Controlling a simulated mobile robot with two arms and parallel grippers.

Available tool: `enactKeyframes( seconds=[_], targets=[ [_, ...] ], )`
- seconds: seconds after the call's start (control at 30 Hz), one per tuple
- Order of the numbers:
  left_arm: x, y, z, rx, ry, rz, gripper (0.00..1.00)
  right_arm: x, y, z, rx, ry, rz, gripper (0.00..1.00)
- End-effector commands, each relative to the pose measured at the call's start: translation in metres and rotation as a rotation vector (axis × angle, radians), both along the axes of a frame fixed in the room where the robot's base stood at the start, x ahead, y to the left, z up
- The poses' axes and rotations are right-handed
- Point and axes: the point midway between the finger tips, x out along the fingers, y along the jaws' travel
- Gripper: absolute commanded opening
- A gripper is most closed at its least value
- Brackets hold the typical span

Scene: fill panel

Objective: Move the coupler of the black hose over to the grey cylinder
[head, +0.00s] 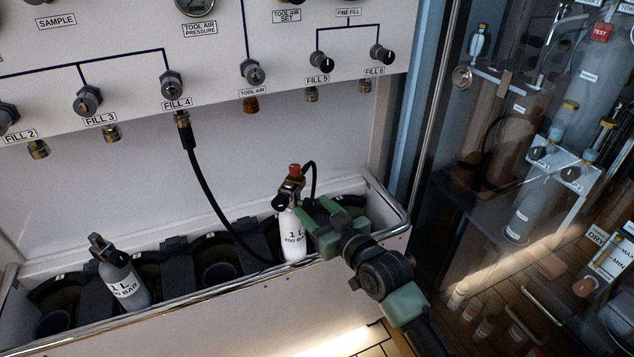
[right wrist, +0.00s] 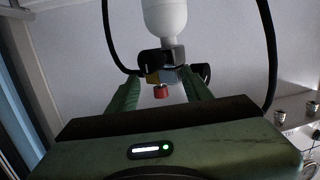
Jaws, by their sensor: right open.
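The black hose (head: 205,185) hangs from the FILL 4 outlet, passes behind the white cylinder (head: 291,238) and loops up to its valve. The coupler at the hose end sits at this valve (head: 288,192), below a red knob (head: 294,170); its exact outline is hard to tell. The grey cylinder (head: 122,280) stands tilted in the trough at left, with a black valve on top. My right gripper (head: 322,208) is open just right of the white cylinder's valve. In the right wrist view its green fingers (right wrist: 161,98) stand either side of the red knob, apparently apart from it. My left gripper is out of view.
The trough (head: 200,309) has several dark round holders, some empty, and a metal rail at its right end (head: 403,215). The white panel (head: 215,100) with gauges, knobs and outlets rises behind. A glass case (head: 500,180) stands at right.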

Motion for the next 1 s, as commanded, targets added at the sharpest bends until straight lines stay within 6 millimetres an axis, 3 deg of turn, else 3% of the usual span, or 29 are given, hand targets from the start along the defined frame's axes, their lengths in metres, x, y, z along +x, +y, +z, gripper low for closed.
enactKeyframes(
  seconds=[0.1, 0.3, 0.63, 1.0],
  targets=[
    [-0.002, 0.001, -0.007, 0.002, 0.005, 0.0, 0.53, 0.01, 0.006, 0.023, 0.018, -0.061, 0.013, 0.5],
    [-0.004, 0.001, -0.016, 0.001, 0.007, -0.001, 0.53, 0.022, 0.009, 0.042, 0.037, -0.117, 0.019, 0.5],
    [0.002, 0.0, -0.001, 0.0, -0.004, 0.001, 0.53, 0.051, 0.025, 0.043, 0.041, -0.124, 0.019, 0.5],
    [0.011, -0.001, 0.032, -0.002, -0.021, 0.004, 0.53, 0.09, 0.044, 0.041, 0.039, -0.122, 0.019, 0.5]
  ],
)
